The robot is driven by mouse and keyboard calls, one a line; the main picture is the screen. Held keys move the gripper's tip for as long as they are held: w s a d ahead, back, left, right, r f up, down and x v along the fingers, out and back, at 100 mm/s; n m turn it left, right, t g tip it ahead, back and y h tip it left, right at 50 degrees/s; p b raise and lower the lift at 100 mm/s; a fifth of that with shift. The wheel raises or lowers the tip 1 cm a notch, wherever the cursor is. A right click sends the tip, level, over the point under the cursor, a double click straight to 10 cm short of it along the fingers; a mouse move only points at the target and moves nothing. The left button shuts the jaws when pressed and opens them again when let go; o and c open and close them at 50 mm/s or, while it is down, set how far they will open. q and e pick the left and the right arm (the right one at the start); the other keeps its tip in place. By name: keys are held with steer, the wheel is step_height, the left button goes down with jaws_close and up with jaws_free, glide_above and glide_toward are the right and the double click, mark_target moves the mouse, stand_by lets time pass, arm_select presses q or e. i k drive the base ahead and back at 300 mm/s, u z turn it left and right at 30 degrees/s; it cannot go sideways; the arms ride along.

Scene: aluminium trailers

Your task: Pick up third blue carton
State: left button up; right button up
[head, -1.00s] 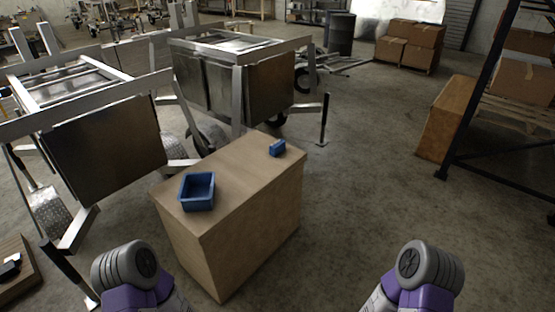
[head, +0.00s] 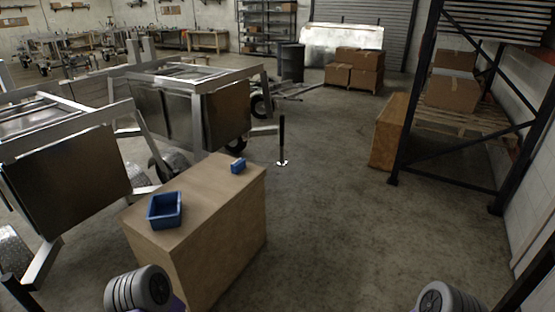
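A small blue carton (head: 238,166) lies near the far right corner of the top of a brown box-shaped stand (head: 195,205). An open blue bin (head: 165,211) sits on the same top, nearer and to the left. I cannot see inside it well enough to tell whether it holds anything. Parts of my two arms show at the bottom edge, left and right. Neither of my grippers is in view.
Aluminium trailers (head: 68,165) stand to the left, close to the stand. A dark upright post (head: 282,140) is behind it. A black rack (head: 408,95) with cardboard boxes (head: 453,92) is at the right. The concrete floor (head: 335,230) right of the stand is clear.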

mark_target(238, 165)
steer(key=z, duration=0.45)
steer(key=i, duration=1.9)
steer(key=u, duration=0.8)
steer(key=i, duration=1.05)
steer(key=u, duration=1.6)
steer(key=i, duration=0.75)
steer(key=u, duration=0.05)
